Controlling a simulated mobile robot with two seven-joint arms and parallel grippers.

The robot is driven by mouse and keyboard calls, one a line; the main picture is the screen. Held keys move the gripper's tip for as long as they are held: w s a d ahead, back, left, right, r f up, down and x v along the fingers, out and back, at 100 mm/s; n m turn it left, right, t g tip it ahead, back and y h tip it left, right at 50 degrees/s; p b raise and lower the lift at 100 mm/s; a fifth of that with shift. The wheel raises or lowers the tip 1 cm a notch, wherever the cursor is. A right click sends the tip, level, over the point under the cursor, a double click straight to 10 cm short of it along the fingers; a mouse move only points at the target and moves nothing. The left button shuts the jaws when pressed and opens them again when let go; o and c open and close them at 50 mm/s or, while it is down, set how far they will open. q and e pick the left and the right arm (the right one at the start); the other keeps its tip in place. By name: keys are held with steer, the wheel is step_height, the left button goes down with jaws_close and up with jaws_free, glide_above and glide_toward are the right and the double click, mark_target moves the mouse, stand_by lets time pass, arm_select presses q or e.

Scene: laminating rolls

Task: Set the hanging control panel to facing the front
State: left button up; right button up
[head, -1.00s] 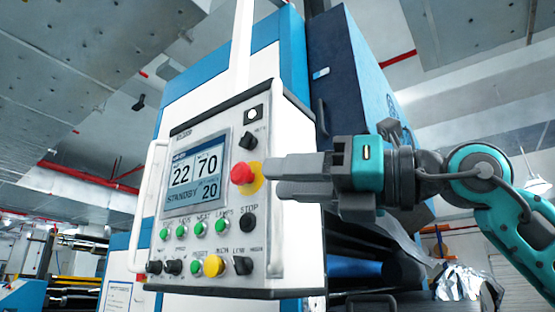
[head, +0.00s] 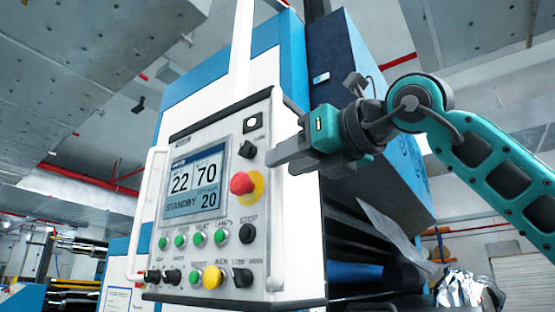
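The hanging control panel (head: 207,240) shows its screen, red stop knob and buttons, with its face turned toward the left of the head view. White upright handles stand at its left side (head: 150,215) and right side (head: 277,240). My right gripper (head: 281,131) is at the panel's upper right edge, its fingers pointing left. The two fingers are apart, one above the other, with no object clearly held between them. The lower fingertip overlaps the panel's edge in the picture; I cannot tell if it touches. My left gripper is out of view.
A large blue and white machine (head: 292,62) stands right behind the panel. A white post (head: 243,50) rises from the panel's top. Dark and blue rolls (head: 355,272) and crumpled foil (head: 460,288) are at the lower right. Space left of the panel looks open.

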steer(key=shift+x, duration=1.65)
jaws_close()
